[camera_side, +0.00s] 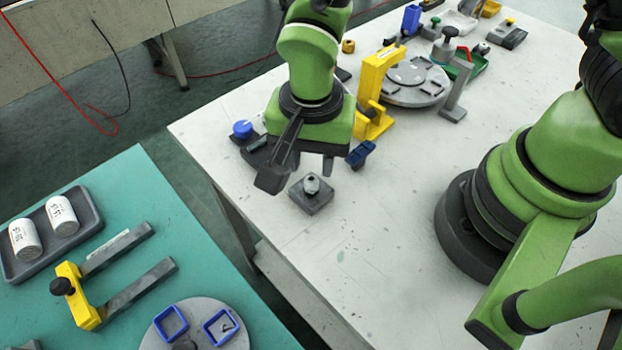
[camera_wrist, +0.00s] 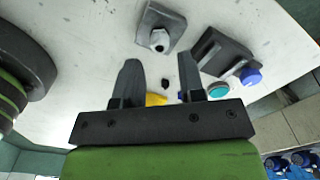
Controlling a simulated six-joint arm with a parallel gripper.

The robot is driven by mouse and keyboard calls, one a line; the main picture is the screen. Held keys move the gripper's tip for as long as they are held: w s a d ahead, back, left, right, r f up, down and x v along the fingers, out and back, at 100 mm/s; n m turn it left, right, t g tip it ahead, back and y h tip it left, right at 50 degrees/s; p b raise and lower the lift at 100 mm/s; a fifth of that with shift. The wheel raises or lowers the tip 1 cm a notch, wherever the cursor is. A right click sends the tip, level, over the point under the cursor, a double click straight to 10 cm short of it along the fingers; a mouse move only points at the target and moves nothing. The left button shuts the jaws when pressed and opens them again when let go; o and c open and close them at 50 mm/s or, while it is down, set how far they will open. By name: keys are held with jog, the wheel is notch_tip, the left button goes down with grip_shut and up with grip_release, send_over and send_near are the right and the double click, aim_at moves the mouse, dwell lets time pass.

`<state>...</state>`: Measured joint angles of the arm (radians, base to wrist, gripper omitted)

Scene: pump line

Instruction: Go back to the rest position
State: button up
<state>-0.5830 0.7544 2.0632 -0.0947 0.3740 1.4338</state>
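My gripper (camera_side: 299,172) hangs over the white table (camera_side: 400,240), near its left edge in the side view. Its two dark fingers stand apart. In the wrist view my gripper (camera_wrist: 158,70) shows an empty gap between the fingers, so it is open and holds nothing. A small grey block with a metal nut-like top (camera_side: 311,195) sits on the table just beyond the fingers; it also shows in the wrist view (camera_wrist: 160,38). I cannot tell the exact height of the fingers above it, but they look apart from it.
A dark block with a blue button (camera_side: 243,129) stands left of my gripper. A yellow bracket (camera_side: 371,85) and a round grey plate (camera_side: 415,92) stand behind it. A teal table (camera_side: 150,195) with a grey tray (camera_side: 88,238) is at left. The white table's front middle is clear.

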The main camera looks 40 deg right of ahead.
jog(key=shift+r, duration=0.25)
jog(key=d+r+n+t+y, duration=0.15)
jog(key=d+r, duration=0.25)
jog(key=r, duration=0.4)
jog(key=d+r+n+t, duration=0.1)
jog(key=d+r+t, duration=0.15)
jog(key=r, duration=0.55)
jog(key=s+d+r+n+t, duration=0.3)
jog(key=s+d+r, duration=0.3)
jog(key=s, duration=0.3)
jog(key=shift+d+r+n, duration=0.15)
jog(key=shift+r+n, duration=0.5)
jog(key=shift+r, duration=0.1)
